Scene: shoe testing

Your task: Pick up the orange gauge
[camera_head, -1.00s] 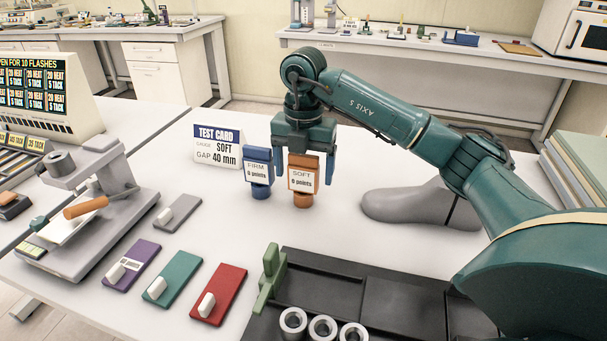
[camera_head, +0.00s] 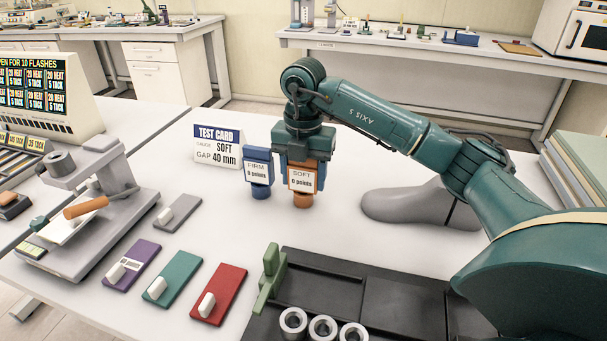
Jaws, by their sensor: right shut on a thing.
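The orange gauge (camera_head: 303,180) stands upright on the white table, with a white label reading "SOFT 0 points". My right gripper (camera_head: 304,165) comes down over it from above and is shut on it, with a finger on each side. The gauge's round orange base (camera_head: 303,200) shows below the label and appears to be at the table surface. A blue gauge (camera_head: 258,172) labelled "FIRM" stands just left of it, very near the gripper's left finger. My left gripper is not in view.
A test card (camera_head: 218,147) reading "SOFT, 40 mm" stands at the back left. A grey shoe last (camera_head: 410,206) lies to the right, under my right arm. Purple, teal and red plates (camera_head: 219,294) lie at the front left, beside a black tray (camera_head: 335,276).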

